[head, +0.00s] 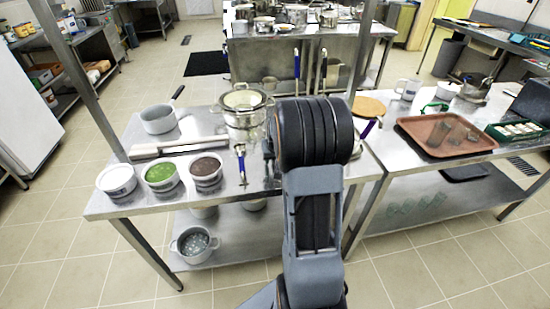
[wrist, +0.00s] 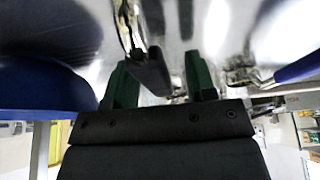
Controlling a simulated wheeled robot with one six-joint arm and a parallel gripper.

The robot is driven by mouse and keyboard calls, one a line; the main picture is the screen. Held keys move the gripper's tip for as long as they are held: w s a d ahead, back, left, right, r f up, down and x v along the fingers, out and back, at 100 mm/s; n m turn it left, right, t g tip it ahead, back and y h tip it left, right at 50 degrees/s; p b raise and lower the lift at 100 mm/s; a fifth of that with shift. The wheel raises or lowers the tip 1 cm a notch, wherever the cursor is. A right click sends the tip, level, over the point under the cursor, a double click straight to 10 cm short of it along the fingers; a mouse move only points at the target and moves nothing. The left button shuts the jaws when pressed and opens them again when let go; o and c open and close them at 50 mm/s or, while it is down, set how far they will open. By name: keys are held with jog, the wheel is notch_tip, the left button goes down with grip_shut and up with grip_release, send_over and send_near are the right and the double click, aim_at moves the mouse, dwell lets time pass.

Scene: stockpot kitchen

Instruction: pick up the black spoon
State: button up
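In the wrist view, my gripper (wrist: 160,80) has its two green fingers apart. A dark, blunt-ended object (wrist: 151,72) shows between them, nearer the left finger, with a gap to the right finger. It may be the black spoon's handle, but I cannot tell, nor whether it touches the left finger. In the head view, my arm hides the gripper and the table's middle. A slim black-handled utensil (head: 323,66) stands upright behind the arm; its lower end is hidden, and I cannot tell whether it is the spoon.
Blue-handled utensils flank the gripper in the wrist view, a large blurred one (wrist: 40,88) and a slimmer one (wrist: 298,67). On the left table are a saucepan (head: 158,120), several filled round containers and a glass-like pot (head: 243,122). A brown tray (head: 420,140) lies right.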

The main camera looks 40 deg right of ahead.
grip_shut()
dwell(0.3)
jog(key=shift+r, duration=0.1)
dwell(0.4)
jog(key=shift+r, duration=0.3)
notch_tip(320, 180, up, 2)
jog(key=s+r+b, duration=0.1)
jog(key=s+r, duration=0.9)
jog(key=s, duration=0.4)
jog(key=shift+d, duration=0.15)
